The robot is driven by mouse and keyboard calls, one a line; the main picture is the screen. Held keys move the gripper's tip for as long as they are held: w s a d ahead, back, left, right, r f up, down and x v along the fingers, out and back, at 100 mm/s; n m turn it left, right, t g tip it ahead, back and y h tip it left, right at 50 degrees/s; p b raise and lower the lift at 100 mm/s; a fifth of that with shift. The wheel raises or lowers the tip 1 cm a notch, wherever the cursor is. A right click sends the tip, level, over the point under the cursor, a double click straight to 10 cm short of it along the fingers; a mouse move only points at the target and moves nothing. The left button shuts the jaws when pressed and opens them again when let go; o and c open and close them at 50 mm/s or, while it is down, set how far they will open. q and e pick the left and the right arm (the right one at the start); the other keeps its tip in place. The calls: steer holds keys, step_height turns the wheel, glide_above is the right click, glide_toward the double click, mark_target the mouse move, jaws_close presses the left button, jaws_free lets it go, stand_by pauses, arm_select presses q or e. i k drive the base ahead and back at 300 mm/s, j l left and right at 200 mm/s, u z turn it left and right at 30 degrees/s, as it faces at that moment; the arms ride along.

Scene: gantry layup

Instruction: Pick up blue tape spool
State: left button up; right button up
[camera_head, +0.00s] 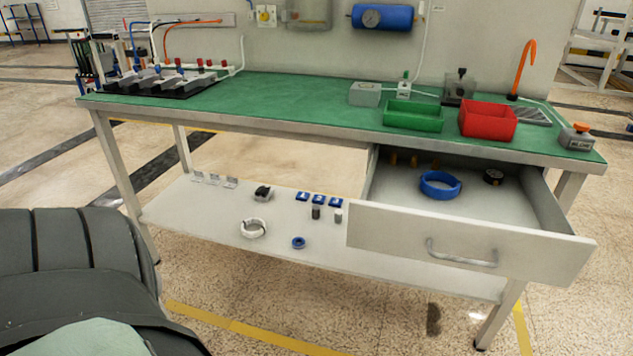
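A large blue ring (440,185), which looks like a tape spool, lies flat in the open drawer (445,244) under the right side of the workbench. A smaller blue ring (298,242) lies on the lower shelf, near its front edge. I cannot tell for certain which of the two is the tape spool. Neither of my grippers is in view.
The green bench top (290,105) carries a green bin (413,116), a red bin (487,120) and a grey button box (577,137). A white ring (253,228) and several small parts sit on the lower shelf (190,215). A small black round item (493,177) lies in the drawer.

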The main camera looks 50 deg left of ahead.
mark_target(301, 247)
steer(key=i+l+u, duration=0.1)
steer(key=i+u, duration=0.25)
steer(key=i, duration=0.15)
steer(key=i+l+u, duration=0.35)
steer(key=i, duration=0.15)
steer(key=j, duration=0.1)
